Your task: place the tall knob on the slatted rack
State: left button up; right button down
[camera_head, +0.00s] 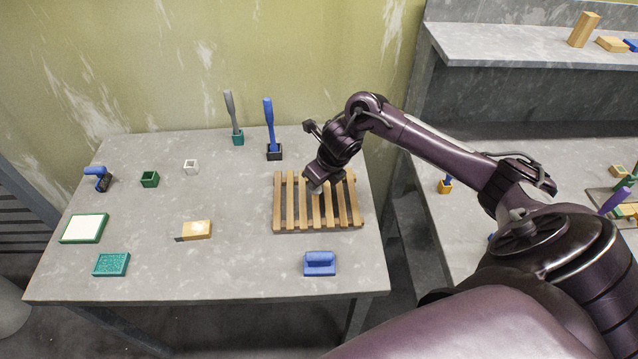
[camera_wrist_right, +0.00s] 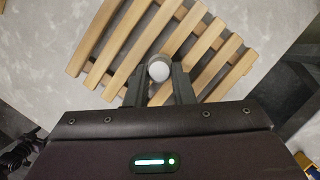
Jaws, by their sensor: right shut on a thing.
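The slatted rack (camera_head: 290,222) is a pale wooden rack of parallel slats at the right side of the near table. In the right wrist view the rack (camera_wrist_right: 112,60) fills the area beyond the fingers. My right gripper (camera_head: 316,187) is over the rack, pointing down. In the wrist view the gripper (camera_wrist_right: 159,84) is shut on a small round whitish knob (camera_wrist_right: 159,69), seen end-on. The knob also shows faintly below the gripper in the head view (camera_head: 315,188). I cannot tell whether the knob touches the slats. My left gripper is not in view.

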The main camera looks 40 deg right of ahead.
notch_tip(320, 180, down, 2)
jog(key=shift+f, duration=0.15)
jog(key=shift+f, duration=0.1)
jog(key=c, duration=1.3)
grip_release()
jog(key=shift+o, duration=0.2)
